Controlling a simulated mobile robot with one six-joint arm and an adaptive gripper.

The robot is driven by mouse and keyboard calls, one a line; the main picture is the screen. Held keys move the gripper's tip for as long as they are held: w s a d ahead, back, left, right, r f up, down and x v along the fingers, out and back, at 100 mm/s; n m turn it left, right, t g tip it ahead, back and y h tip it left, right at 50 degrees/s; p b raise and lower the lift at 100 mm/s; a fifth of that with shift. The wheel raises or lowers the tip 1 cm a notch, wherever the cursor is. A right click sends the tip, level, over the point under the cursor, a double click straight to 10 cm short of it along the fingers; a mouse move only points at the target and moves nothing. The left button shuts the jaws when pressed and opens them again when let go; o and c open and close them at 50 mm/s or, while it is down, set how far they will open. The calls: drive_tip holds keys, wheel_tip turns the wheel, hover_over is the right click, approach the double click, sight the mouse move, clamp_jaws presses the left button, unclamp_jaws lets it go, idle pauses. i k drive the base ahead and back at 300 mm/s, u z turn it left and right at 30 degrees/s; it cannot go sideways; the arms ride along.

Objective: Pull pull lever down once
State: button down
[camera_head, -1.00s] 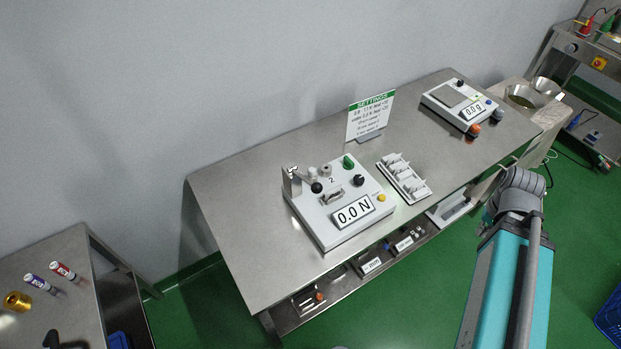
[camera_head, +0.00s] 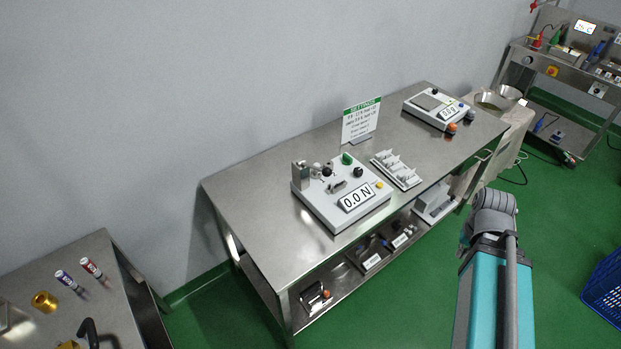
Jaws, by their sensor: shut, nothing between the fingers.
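A white pull tester (camera_head: 325,211) with a display reading "0.0 N" stands on the front middle of the steel table (camera_head: 255,185). On its top I see an upright metal bracket (camera_head: 299,176) at the left, a small metal clamp (camera_head: 338,187), a black knob (camera_head: 327,171) near the bracket, another black knob (camera_head: 358,172), a green knob (camera_head: 347,159) and a yellow button (camera_head: 379,185). Which part is the pull lever is too small to tell. My gripper is not in view; only my teal arm link and grey joint show at lower right, apart from the table.
A white rack (camera_head: 397,170) lies right of the tester. A settings sign (camera_head: 361,121) and a scale (camera_head: 437,108) stand behind. A side table (camera_head: 45,270) is at lower left, a blue crate (camera_head: 605,290) at right. Green floor in front is clear.

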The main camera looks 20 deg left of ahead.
sight(327, 172)
drive_tip(key=u, duration=0.05)
drive_tip(key=k, duration=0.55)
drive_tip(key=u, duration=1.35)
drive_tip(key=i, duration=0.5)
drive_tip(key=z, duration=0.05)
